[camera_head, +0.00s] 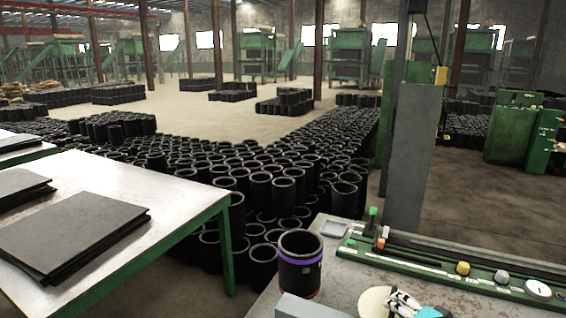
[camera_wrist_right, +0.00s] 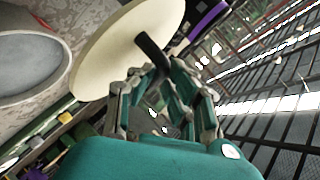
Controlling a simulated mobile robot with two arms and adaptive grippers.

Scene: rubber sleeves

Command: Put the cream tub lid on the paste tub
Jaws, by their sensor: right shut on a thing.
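In the right wrist view the lid (camera_wrist_right: 105,62) has a black knob (camera_wrist_right: 152,52). My right gripper (camera_head: 402,300) is shut on this knob, its fingers (camera_wrist_right: 155,80) around the stem. The lid's height above the worktop is unclear. My left gripper is out of view.
A green panel (camera_head: 450,268) with knobs and a dial (camera_head: 538,289) runs along the worktop behind the lid. A small grey tray (camera_head: 334,229) lies behind the tub. A grey block (camera_head: 308,306) sits at the front. Many black sleeves (camera_head: 260,190) stand beyond.

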